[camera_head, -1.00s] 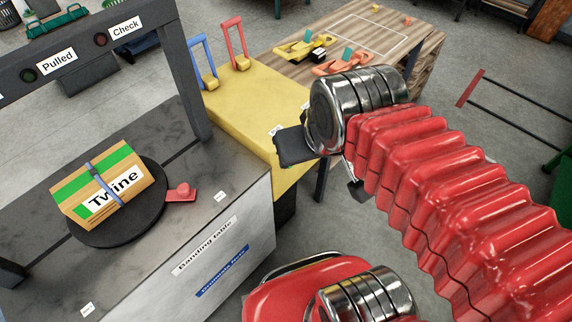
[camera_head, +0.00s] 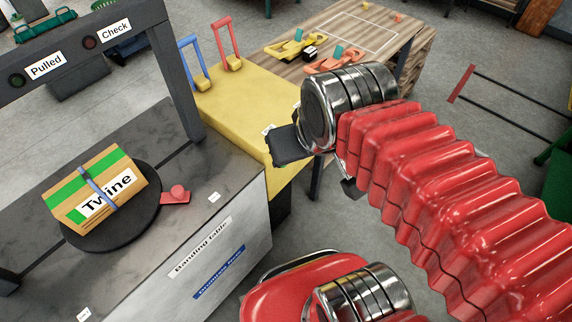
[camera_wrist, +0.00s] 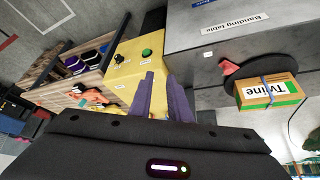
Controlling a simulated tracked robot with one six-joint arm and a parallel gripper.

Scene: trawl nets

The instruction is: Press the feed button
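In the wrist view, a green button (camera_wrist: 147,52) sits on the yellow bench, which also shows in the head view (camera_head: 228,105). The small labels by these buttons are too small to read, so I cannot tell which is the feed button. My gripper (camera_wrist: 161,78) is open and empty, its two fingers apart. In the head view it hangs beside the yellow bench's right edge, and the green button does not show there.
A Twine box (camera_head: 98,188) with a blue band lies on the turntable. A dark frame (camera_head: 175,85) with Pulled and Check lamps spans the banding table (camera_head: 225,205). Blue (camera_head: 194,60) and red (camera_head: 228,45) handles stand on the yellow bench.

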